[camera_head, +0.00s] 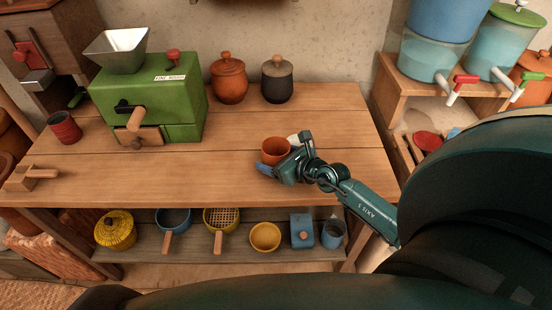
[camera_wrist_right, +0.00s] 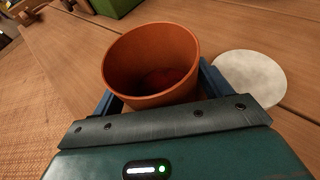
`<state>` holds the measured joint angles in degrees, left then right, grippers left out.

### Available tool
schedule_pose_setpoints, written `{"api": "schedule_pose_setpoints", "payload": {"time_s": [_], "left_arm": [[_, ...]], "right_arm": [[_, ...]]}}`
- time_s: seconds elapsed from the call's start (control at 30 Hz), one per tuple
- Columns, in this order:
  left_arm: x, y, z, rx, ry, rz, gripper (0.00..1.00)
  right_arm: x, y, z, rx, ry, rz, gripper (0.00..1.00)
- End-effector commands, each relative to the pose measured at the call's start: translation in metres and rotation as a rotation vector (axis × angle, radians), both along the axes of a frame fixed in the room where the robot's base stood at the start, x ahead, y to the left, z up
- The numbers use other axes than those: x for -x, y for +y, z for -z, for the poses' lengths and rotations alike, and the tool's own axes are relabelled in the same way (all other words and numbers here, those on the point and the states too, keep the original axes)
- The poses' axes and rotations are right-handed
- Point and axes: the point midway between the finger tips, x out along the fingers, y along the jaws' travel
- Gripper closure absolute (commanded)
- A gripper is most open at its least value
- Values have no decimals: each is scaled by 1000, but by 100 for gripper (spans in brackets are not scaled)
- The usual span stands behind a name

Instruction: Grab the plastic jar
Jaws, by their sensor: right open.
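An open orange jar (camera_head: 275,151) without a lid stands upright on the wooden table, near the right part of its front half. I cannot tell its material for sure. My right gripper (camera_head: 284,158) is at the jar, its fingers open. In the right wrist view the jar (camera_wrist_right: 150,65) sits between the two blue fingers (camera_wrist_right: 160,90), one on each side. Its inside is empty and dark at the bottom. A pale round disc (camera_wrist_right: 250,78) lies beside it, partly hidden in the head view. My left gripper is not in view.
A green mill (camera_head: 150,100) stands at the back left of the table (camera_head: 230,190). Two lidded pots, brown (camera_head: 229,80) and black (camera_head: 277,80), stand behind. A red cup (camera_head: 65,128) is at left. Pans and bowls fill the shelf below. Table space left of the jar is clear.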

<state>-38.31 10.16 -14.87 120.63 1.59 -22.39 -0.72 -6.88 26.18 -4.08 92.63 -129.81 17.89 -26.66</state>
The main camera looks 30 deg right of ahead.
Motion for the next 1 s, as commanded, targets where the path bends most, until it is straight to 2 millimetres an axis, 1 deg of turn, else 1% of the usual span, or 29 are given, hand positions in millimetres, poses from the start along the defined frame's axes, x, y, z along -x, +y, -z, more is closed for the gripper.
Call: {"api": "schedule_pose_setpoints", "payload": {"time_s": [0.2, 0.6, 0.63, 0.87, 0.97, 1.0], "left_arm": [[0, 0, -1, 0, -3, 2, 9], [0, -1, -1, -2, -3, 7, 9], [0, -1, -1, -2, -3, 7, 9], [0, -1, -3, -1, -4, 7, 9], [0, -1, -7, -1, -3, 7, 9], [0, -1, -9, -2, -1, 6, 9]], "right_arm": [[0, 0, 1, 0, 1, 0, 23], [0, 0, 0, 0, 1, 0, 55], [0, 0, 0, 0, 0, 0, 57], [0, 0, -2, 0, -1, 0, 57], [-1, 1, -13, -2, -2, -1, 57], [-1, 1, -20, -2, -3, -1, 57]]}}
